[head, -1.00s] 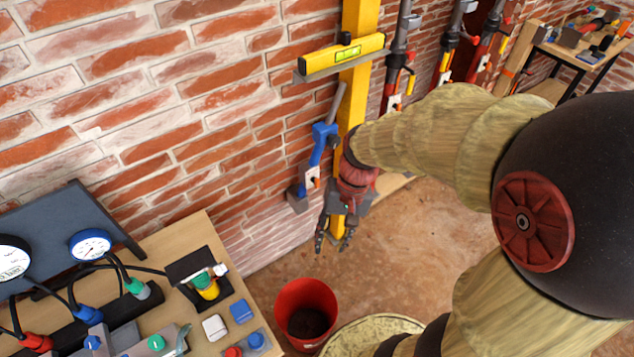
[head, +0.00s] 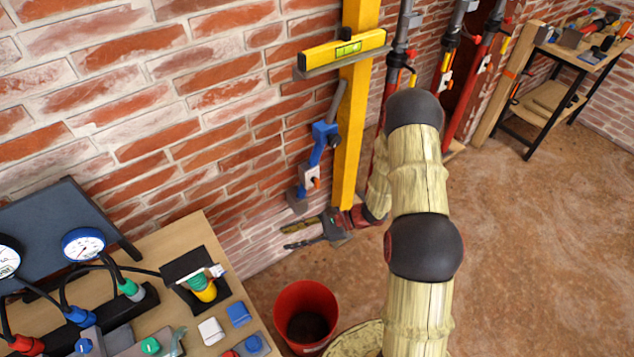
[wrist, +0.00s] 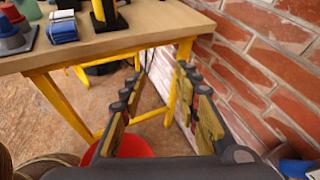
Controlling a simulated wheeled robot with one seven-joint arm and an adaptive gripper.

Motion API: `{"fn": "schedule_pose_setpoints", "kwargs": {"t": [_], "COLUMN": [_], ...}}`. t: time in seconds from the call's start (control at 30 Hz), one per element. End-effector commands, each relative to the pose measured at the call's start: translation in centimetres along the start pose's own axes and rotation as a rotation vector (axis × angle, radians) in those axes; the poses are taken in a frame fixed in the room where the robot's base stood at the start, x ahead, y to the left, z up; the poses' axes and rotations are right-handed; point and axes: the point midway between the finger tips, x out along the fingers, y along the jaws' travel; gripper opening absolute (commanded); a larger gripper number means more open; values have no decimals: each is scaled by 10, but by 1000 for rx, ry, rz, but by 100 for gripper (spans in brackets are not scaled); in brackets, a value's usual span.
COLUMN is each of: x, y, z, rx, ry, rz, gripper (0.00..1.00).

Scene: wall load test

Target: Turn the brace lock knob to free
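A blue wall brace (head: 318,148) with a grey handle leans against the brick wall, left of the yellow post. A small white plate with an orange-red part (head: 313,174) sits low on it; this may be the lock knob, but its setting is too small to read. My gripper (head: 287,236) is below the brace, near the wall, with its fingers pointing left and apart from the brace. In the wrist view my gripper (wrist: 160,72) is open, with nothing between its fingers. A blue part (wrist: 300,169) shows at that view's bottom right corner, possibly the brace.
A red bucket (head: 306,285) stands on the floor below my gripper. A workbench (head: 150,245) with gauges and hoses is at the left. The yellow post (head: 350,150) carries a yellow level (head: 345,50). More red and grey props (head: 398,60) stand to the right.

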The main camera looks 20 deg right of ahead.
Motion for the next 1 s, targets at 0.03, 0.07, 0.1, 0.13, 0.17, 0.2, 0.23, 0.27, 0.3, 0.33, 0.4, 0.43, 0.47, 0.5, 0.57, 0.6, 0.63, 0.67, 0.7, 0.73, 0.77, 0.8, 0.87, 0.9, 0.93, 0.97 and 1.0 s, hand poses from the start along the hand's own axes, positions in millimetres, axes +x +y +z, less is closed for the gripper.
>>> {"fn": "schedule_pose_setpoints", "kwargs": {"t": [0.03, 0.07, 0.1, 0.13, 0.17, 0.2, 0.23, 0.27, 0.3, 0.33, 0.4, 0.43, 0.47, 0.5, 0.57, 0.6, 0.63, 0.67, 0.7, 0.73, 0.77, 0.8, 0.87, 0.9, 0.93, 0.97, 1.0], "x": [5, 6, 7, 7, 6, 3, -1, -5, -12, -19, -36, -44, -53, -64, -80, -89, -96, -101, -106, -109, -111, -113, -112, -109, -107, -105, -102], "y": [-12, -21, -33, -43, -54, -68, -79, -89, -104, -115, -138, -148, -156, -168, -181, -189, -193, -197, -201, -203, -205, -207, -212, -215, -219, -223, -228], "z": [-20, -30, -44, -55, -66, -81, -92, -102, -115, -123, -140, -145, -149, -153, -156, -156, -156, -155, -155, -154, -153, -153, -152, -152, -152, -151, -151], "rx": [61, 93, 136, 167, 196, 232, 255, 276, 299, 312, 331, 336, 337, 335, 328, 322, 317, 312, 306, 303, 300, 296, 294, 294, 293, 293, 293], "ry": [-26, -42, -61, -76, -89, -107, -119, -130, -145, -155, -177, -184, -193, -203, -218, -226, -232, -238, -244, -247, -251, -255, -257, -258, -257, -257, -257], "rz": [-69, -116, -181, -232, -287, -361, -416, -472, -548, -604, -730, -780, -827, -886, -960, -1001, -1026, -1048, -1070, -1081, -1090, -1098, -1100, -1099, -1098, -1098, -1098], "gripper": [32, 32, 32, 32, 32, 32, 32, 32, 32, 32, 32, 32, 32, 32, 32, 32, 32, 32, 32, 32, 32, 32, 32, 32, 32, 32, 32]}}
